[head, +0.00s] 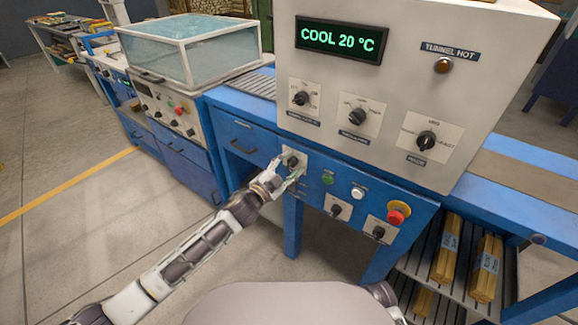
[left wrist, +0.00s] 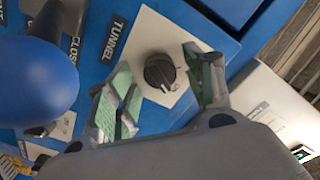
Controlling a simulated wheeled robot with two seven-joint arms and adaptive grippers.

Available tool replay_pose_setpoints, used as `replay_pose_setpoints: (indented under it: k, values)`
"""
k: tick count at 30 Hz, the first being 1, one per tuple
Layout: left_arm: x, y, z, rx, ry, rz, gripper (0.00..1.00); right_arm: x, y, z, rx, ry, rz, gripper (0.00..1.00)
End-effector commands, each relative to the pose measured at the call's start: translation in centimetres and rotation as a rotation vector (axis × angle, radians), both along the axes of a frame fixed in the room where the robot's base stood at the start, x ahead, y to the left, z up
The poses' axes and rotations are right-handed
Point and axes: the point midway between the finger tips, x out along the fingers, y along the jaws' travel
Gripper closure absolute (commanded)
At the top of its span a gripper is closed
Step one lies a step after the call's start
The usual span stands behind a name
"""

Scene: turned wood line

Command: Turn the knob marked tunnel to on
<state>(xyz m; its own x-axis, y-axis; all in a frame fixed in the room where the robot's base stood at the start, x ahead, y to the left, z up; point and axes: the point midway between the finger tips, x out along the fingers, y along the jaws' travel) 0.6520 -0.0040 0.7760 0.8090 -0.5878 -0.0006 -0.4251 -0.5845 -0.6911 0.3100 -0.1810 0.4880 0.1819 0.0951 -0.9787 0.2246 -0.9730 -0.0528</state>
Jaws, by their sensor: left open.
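The tunnel knob (left wrist: 159,72) is a dark round knob on a white plate, beside a dark label reading TUNNEL (left wrist: 116,38) in the left wrist view. In the head view its white plate (head: 296,154) shows at the left of the blue front panel, just beyond my left gripper (head: 281,177). My left gripper also shows in the left wrist view (left wrist: 160,95); it is open, its green-padded fingers on either side of the knob. I cannot tell whether they touch it. My right gripper is not in view.
The blue panel also has a green button (head: 327,179), a white button (head: 357,193), a red stop button (head: 398,212) and two more dark knobs. Above is a white cabinet with a display (head: 338,39) reading COOL 20 °C. Wood bundles (head: 447,250) lie on a lower rack.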

Motion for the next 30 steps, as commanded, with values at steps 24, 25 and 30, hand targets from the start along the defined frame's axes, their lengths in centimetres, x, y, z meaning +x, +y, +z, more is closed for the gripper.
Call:
replay_pose_setpoints:
  k: [24,25,30]
  values:
    - [-4.0,2.9,-0.1,-0.001,0.002,0.001,0.47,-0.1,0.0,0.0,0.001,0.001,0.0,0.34]
    - [-4.2,3.1,-0.1,0.0,0.001,0.001,0.47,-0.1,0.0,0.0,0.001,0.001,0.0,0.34]
    - [-5.4,4.0,-0.1,0.0,0.001,0.001,0.47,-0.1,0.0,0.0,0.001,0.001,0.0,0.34]
